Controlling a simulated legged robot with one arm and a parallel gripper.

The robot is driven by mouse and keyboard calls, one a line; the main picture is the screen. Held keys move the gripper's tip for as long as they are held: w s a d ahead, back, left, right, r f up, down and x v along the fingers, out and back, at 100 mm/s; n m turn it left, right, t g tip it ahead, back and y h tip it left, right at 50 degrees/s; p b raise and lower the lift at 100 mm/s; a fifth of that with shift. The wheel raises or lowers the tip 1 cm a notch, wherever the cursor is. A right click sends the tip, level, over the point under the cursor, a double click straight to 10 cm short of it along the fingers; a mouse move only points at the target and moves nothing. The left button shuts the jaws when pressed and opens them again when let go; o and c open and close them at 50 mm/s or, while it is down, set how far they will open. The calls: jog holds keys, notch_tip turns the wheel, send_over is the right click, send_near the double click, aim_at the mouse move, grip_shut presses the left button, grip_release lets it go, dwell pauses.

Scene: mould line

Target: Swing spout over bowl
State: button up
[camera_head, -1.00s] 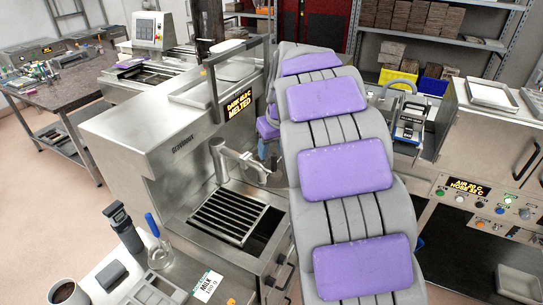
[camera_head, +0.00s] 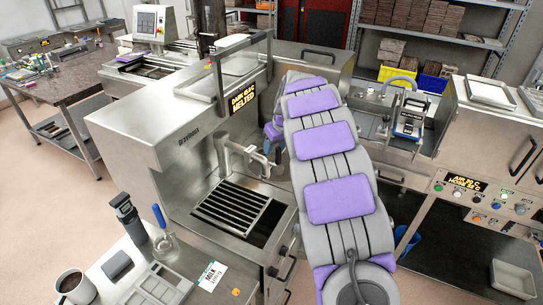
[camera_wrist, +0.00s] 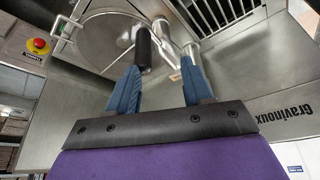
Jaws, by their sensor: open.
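The steel spout (camera_head: 245,153) stands on the Gravinoux machine, its upper arm reaching right above the grate (camera_head: 233,207). Its pale tubes also show in the wrist view (camera_wrist: 188,48), just beyond my fingers. A black handle (camera_wrist: 143,48) lies there in line with the gap between my fingertips, nearer the left one. My gripper (camera_wrist: 160,66) is open, with two blue fingers apart and nothing clamped. A round steel bowl-like vessel (camera_wrist: 108,38) with thin spokes is at upper left in the wrist view. My arm hides most of this area in the head view.
The machine's display (camera_head: 243,98) reads MELTED. A steel frame (camera_head: 216,80) stands above the machine. A side table at lower left holds a mug (camera_head: 74,286), a blue-handled tool (camera_head: 160,217) and a MILK card (camera_head: 212,275). A red stop button (camera_wrist: 38,45) shows in the wrist view.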

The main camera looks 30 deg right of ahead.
aim_at(277, 154)
jog(key=x, duration=0.3)
jog(key=d+x, duration=0.1)
jog(key=x, duration=0.2)
jog(key=shift+s+d+f, duration=0.15)
jog(key=shift+s, duration=0.05)
jog(key=shift+w+a, duration=0.15)
jog(key=shift+a, duration=0.2)
jog(key=shift+w+a+f, duration=0.1)
jog(key=shift+w+f, duration=0.05)
jog(key=shift+c, duration=0.4)
jog(key=shift+w+d, duration=0.1)
jog(key=shift+d, duration=0.1)
jog(key=shift+c, duration=0.7)
jog(key=shift+d+f, duration=0.1)
jog(key=shift+d, duration=1.05)
jog(key=c, duration=0.5)
jog(key=shift+c, duration=0.5)
jog(key=shift+a, duration=0.15)
grip_shut()
jog(key=shift+s+a, duration=0.2)
jog(key=shift+a, duration=0.3)
